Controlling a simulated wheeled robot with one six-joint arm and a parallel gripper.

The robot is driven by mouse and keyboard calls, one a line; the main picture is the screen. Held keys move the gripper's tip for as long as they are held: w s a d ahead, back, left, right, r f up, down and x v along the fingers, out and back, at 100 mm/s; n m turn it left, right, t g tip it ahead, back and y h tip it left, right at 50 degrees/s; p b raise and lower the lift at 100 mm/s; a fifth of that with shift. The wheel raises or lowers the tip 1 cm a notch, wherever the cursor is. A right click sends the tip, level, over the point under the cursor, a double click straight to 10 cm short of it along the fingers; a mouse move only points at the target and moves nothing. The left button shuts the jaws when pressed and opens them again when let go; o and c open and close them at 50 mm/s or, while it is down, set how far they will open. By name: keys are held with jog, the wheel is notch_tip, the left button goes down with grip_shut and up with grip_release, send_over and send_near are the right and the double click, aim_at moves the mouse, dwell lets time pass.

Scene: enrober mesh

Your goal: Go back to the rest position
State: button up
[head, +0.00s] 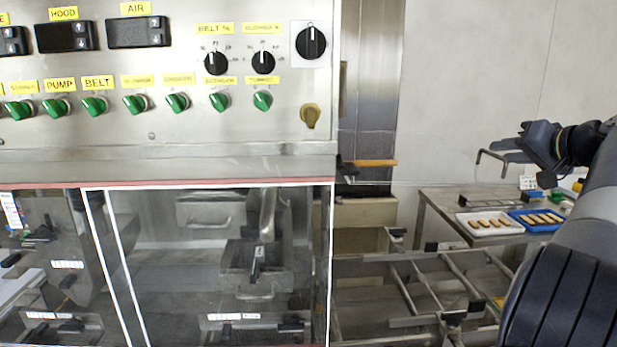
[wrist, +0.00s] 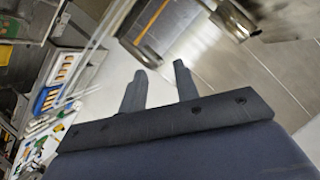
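My gripper (head: 503,150) is in the air at the right of the head view, above the side table (head: 432,207). In the wrist view its two dark fingers (wrist: 159,68) stand apart with floor visible between them, and I see nothing held there. My arm comes in from the right edge.
A white tray (head: 463,226) and a blue tray (head: 512,219) of bars sit on the side table. The machine with its control panel (head: 170,120) and clear-windowed housing fills the left. A metal frame conveyor (head: 400,300) extends below. The wall behind is bare.

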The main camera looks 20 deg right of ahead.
aim_at(490, 154)
jog(key=x, duration=0.4)
jog(key=shift+w+p, duration=0.1)
jog(key=shift+p, duration=0.25)
jog(key=shift+w+f, duration=0.2)
jog(key=shift+w, duration=0.05)
jog(key=shift+f+b, duration=0.25)
jog(key=shift+b, duration=0.05)
jog(key=shift+s, duration=0.1)
